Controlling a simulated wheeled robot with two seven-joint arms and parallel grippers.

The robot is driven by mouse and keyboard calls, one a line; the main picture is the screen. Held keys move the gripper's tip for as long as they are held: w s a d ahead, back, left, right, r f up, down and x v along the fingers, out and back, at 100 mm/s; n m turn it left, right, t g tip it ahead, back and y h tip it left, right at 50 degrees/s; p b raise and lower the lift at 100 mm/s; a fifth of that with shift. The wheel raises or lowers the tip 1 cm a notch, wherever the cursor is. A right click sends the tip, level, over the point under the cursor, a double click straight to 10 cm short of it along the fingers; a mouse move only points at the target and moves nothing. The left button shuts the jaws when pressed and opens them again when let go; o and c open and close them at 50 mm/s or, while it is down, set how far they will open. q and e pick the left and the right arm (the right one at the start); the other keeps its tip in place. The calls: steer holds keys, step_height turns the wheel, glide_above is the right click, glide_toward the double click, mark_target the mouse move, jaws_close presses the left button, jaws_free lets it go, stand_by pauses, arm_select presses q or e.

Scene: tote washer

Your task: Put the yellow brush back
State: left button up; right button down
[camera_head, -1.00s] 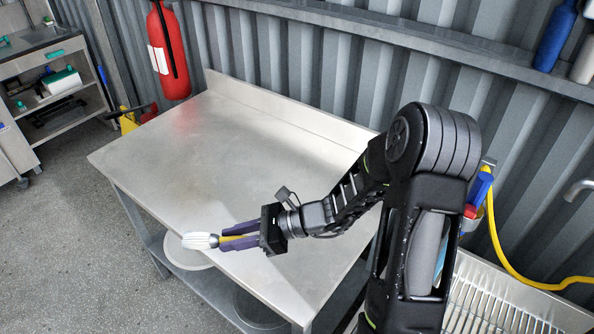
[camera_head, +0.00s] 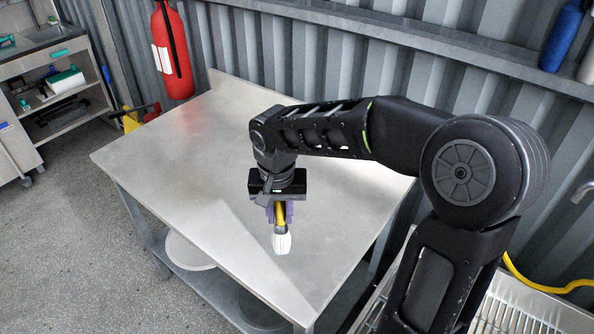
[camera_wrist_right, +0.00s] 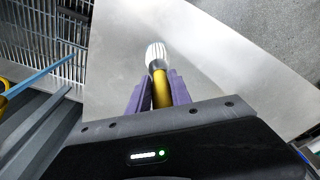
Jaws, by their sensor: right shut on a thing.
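The yellow brush (camera_head: 282,240) has a yellow handle and a white bristle head. My right gripper (camera_head: 278,212) is shut on its handle, with purple fingers on both sides. In the head view the brush hangs bristles down over the steel table (camera_head: 190,165); I cannot tell how high above the top it is. In the right wrist view the brush (camera_wrist_right: 158,60) points away from the gripper (camera_wrist_right: 162,92), its handle between the purple fingers. My left gripper is not in view.
A red fire extinguisher (camera_head: 172,50) hangs on the corrugated wall behind the table. A wall shelf (camera_head: 420,50) holds a blue bottle (camera_head: 562,35). A slatted steel rack (camera_head: 500,300) and yellow hose (camera_head: 540,286) are at lower right. The tabletop's left part is bare.

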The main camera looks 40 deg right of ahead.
steer(key=w+d+r+n+t+h, duration=0.1)
steer(key=w+d+r+n+t, duration=0.1)
steer(key=d+r, duration=0.5)
steer(key=shift+w+n+t, duration=0.4)
steer(key=shift+w+t, duration=0.1)
steer(key=shift+w, duration=0.1)
step_height(320, 180, down, 7)
steer(key=b, duration=0.6)
steer(key=shift+b, duration=0.4)
steer(key=shift+f+b, duration=0.45)
steer(key=shift+b, duration=0.05)
steer(key=shift+f+b, duration=0.7)
steer(key=shift+a+f, duration=0.1)
stand_by(0.3)
